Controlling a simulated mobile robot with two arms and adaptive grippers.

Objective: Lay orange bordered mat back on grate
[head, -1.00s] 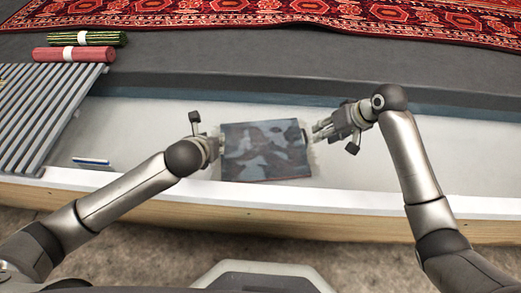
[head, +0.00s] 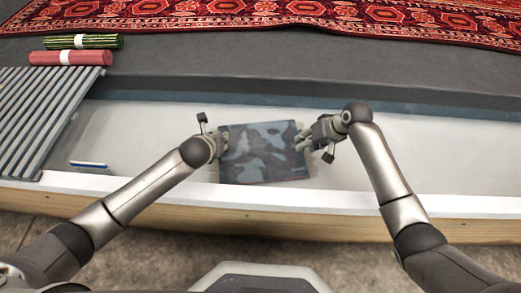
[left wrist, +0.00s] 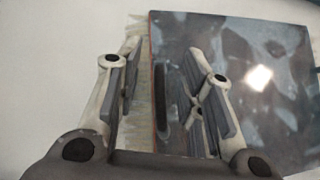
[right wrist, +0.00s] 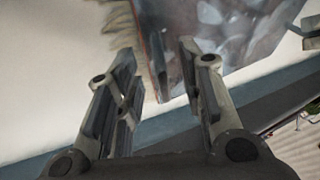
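A flat, glossy, dark blue-grey panel with a blotchy pattern (head: 262,158) lies in the white pit; I take it for the mat. In the left wrist view the panel (left wrist: 260,80) has a thin orange-brown edge and pale fringe beside it. My left gripper (head: 220,143) is at its left edge, open, with the edge between its fingers (left wrist: 160,85). My right gripper (head: 304,141) is at its right edge, open, with a corner of the panel between or just beyond its fingers (right wrist: 160,75). Contact is unclear. The slatted grey grate (head: 48,115) is at the left.
A small blue-and-white object (head: 88,165) lies in the pit near the grate. A red roll (head: 72,58) and a green striped roll (head: 85,41) lie on the far ledge. A patterned red rug (head: 300,17) is behind. The pit's white front rim (head: 300,199) runs below my arms.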

